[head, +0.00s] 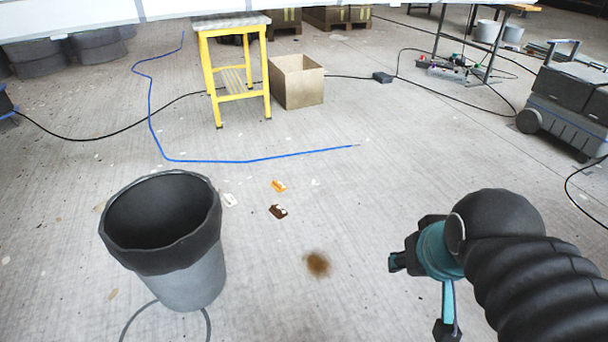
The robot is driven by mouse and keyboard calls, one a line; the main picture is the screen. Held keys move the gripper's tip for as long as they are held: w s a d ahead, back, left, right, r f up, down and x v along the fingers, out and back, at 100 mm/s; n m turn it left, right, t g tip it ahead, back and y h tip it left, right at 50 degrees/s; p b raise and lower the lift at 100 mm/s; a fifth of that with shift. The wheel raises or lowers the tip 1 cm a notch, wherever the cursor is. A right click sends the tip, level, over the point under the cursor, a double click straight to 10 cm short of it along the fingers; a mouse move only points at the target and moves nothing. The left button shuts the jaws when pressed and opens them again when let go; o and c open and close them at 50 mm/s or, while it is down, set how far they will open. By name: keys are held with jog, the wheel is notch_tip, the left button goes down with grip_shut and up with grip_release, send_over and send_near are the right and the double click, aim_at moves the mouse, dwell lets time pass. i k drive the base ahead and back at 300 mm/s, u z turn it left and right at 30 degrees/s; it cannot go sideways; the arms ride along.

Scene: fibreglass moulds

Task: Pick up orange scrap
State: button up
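The orange scrap (279,186) is a small flat piece with a pale patch, lying on the grey floor right of the bin. A dark brown scrap (278,211) lies just in front of it, and a white scrap (230,200) lies to its left, near the bin. My gripper (421,296) is at the lower right, well to the right of and nearer than the orange scrap. Its two dark-tipped fingers are spread apart and nothing shows between them. It touches none of the scraps.
A grey bin (190,280) with a black liner stands at the left. A brown stain (317,264) marks the floor. A blue cable (250,160) runs behind the scraps. A yellow stool (207,75), a cardboard box (296,82) and a wheeled toolbox (560,110) stand farther back.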

aim_at(279, 187)
jog(key=z, duration=0.15)
jog(key=i, duration=1.45)
jog(key=u, duration=1.1)
jog(key=i, duration=0.95)
jog(key=u, duration=0.85)
